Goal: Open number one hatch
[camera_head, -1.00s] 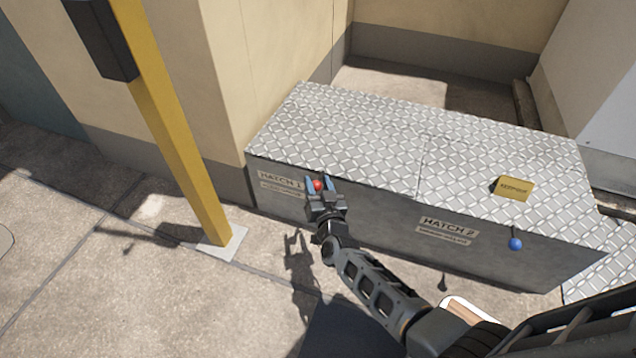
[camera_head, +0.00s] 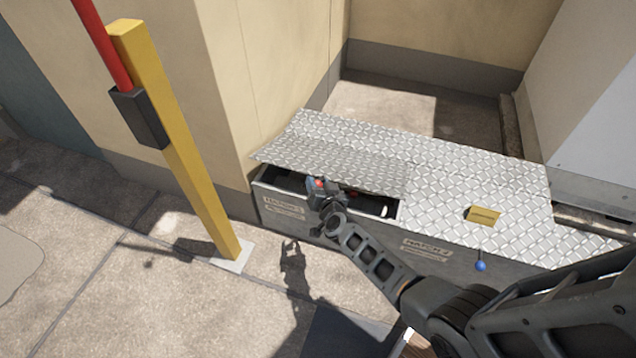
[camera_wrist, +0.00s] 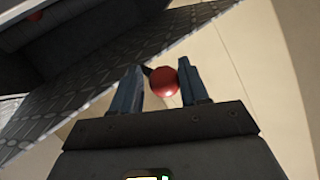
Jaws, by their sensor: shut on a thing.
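The hatch 1 lid (camera_head: 345,155), of silver tread plate, is tilted up at its front edge in the head view. A dark gap shows between it and the box front with the hatch 1 label (camera_head: 284,207). My gripper (camera_head: 319,184) is at that front edge, shut on the red ball knob. The knob (camera_wrist: 164,81) sits between the two blue-grey fingers (camera_wrist: 163,88) in the wrist view, with the tread-plate lid to its left. The hatch 2 lid (camera_head: 480,190) lies flat on the right, with a blue ball knob (camera_head: 480,266) at its front.
A yellow post (camera_head: 172,140) with a black box and a red pole stands at the left. A yellow tag (camera_head: 483,216) lies on hatch 2. A beige wall (camera_head: 265,70) rises behind the post. Bare paving (camera_head: 110,270) lies in front.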

